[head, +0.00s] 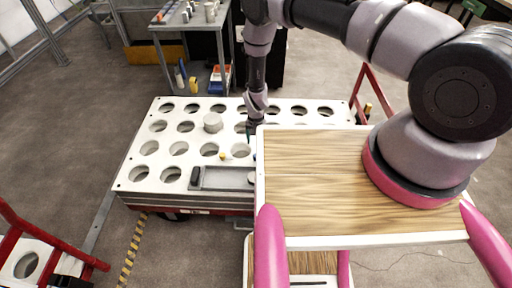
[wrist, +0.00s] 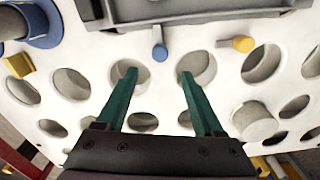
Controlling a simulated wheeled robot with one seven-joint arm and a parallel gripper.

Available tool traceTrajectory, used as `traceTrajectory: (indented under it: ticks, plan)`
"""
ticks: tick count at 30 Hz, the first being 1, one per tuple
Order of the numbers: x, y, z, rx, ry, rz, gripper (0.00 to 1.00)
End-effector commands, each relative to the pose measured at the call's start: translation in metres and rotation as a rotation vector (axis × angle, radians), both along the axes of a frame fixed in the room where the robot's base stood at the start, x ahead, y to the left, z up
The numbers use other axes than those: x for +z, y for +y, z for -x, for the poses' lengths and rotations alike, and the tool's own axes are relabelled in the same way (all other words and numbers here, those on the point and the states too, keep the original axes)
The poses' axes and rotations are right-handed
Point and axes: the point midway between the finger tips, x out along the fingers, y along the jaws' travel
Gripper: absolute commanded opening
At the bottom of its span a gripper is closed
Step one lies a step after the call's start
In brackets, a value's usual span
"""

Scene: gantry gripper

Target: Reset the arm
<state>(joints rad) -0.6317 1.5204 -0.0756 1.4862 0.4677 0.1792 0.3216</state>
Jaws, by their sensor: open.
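My gripper (head: 249,131) hangs at the end of my arm over the white board with round holes (head: 150,127) in the head view. In the wrist view, the two green fingers of my gripper (wrist: 157,73) are spread apart with nothing between them. The board's holes (wrist: 262,63) lie beneath and beyond the fingertips. How far the tips are above the board is hard to tell.
A pale cylinder (head: 213,122) stands on the board, also in the wrist view (wrist: 254,122). A grey tray (head: 223,178) lies at the board's front edge. A small blue peg (wrist: 159,50) and yellow peg (wrist: 243,44) are near it. A table (head: 190,23) stands behind.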

Motion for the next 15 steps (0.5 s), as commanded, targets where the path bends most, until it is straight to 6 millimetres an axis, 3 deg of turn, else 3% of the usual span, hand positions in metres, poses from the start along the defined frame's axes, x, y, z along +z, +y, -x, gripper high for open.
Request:
traceTrajectory:
  ticks: [15]
  plan:
    - [0.0085, -0.0003, 0.0004, 0.000, 0.000, 0.000, 0.69]
